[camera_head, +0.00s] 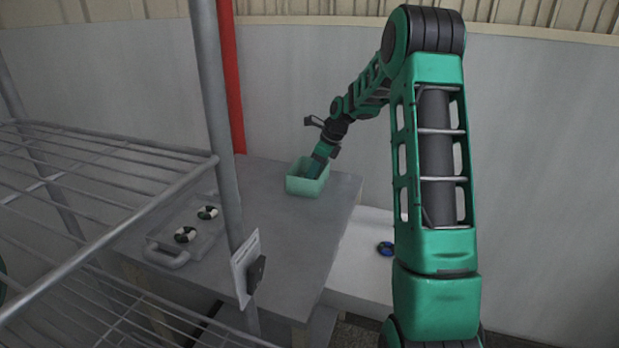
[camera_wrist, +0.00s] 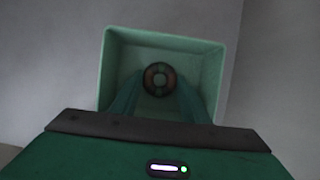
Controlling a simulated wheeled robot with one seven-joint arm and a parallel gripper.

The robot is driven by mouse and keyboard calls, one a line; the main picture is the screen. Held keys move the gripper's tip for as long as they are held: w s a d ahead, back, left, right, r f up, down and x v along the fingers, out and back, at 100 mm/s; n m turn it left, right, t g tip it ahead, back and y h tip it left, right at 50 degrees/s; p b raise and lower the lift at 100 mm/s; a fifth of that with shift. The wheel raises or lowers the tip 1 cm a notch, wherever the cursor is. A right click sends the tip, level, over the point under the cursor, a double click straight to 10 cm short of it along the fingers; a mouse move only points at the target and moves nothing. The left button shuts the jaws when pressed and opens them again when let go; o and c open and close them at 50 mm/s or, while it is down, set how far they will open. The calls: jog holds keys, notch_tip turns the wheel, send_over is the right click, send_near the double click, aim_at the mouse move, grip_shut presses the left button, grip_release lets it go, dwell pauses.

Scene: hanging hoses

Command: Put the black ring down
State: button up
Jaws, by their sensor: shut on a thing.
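My gripper (camera_head: 318,166) reaches down into a pale green bin (camera_head: 306,186) on the grey table, its tips hidden by the bin in the head view. In the wrist view the bin (camera_wrist: 226,65) opens below me, and my two green fingers run down into it, shut on a ring (camera_wrist: 149,73). The ring looks dark, brownish black, with paler bands, and sits between the fingertips (camera_wrist: 159,84) near the bin's floor. I cannot tell whether it touches the floor. The ring is hidden in the head view.
A grey tray (camera_head: 172,257) at the table's left holds two black-and-white rings (camera_head: 186,234) (camera_head: 208,212). A blue ring (camera_head: 386,248) lies on a lower white surface to the right. A wire rack (camera_head: 110,190) and its post stand in front at left. A red pipe (camera_head: 231,90) rises behind the table.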

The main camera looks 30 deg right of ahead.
jog(key=o, duration=1)
jog(key=shift+f, duration=0.1)
jog(key=v, duration=1.1)
jog(key=s+a+r+n+g+h, duration=0.1)
jog(key=s+a+n, duration=0.4)
jog(key=s, duration=0.6)
jog(key=s+a+r+n+g+h, duration=0.1)
jog(key=s+a+r+n, duration=0.1)
jog(key=s+n, duration=0.6)
jog(key=s+a+f+n, duration=0.1)
jog(key=s+f+n, duration=0.1)
jog(key=s, duration=0.6)
jog(key=s+a+f+n+g, duration=0.1)
jog(key=s+a+f+n, duration=0.1)
jog(key=s+n, duration=0.2)
jog(key=s+a+f+n, duration=0.1)
jog(key=s+n, duration=0.1)
jog(key=s, duration=0.9)
jog(key=shift+s+a+f+n+h, duration=0.2)
jog(key=shift+s+f+n+h, duration=0.1)
jog(key=shift+f+n, duration=0.1)
